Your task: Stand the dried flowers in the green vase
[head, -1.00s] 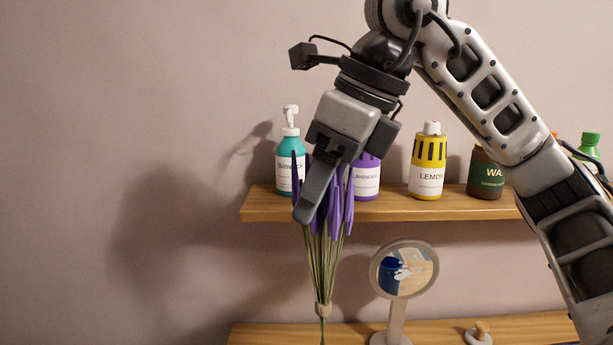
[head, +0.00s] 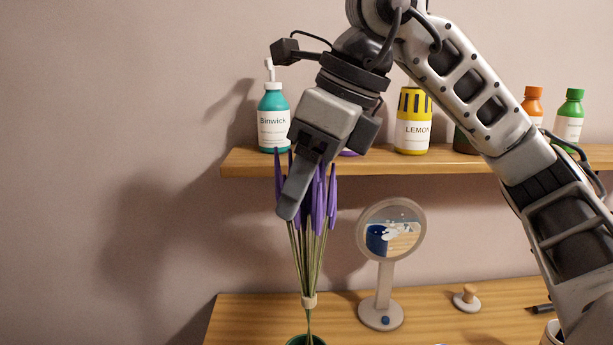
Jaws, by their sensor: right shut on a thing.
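The dried flowers (head: 309,260) are a bunch of purple heads on thin green stems, tied with a pale band low down. The green vase (head: 304,340) shows only as a bit of rim at the bottom edge of the head view. The stem ends overlap the rim; I cannot tell whether they are inside the vase or above it. My left gripper is out of view.
A round mirror (head: 384,310) on a stand is right of the flowers on the wooden counter (head: 250,315). A small wooden-knobbed item (head: 467,298) lies farther right. Behind, a wall shelf (head: 390,162) holds a teal pump bottle (head: 273,125), a yellow bottle (head: 413,120) and others.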

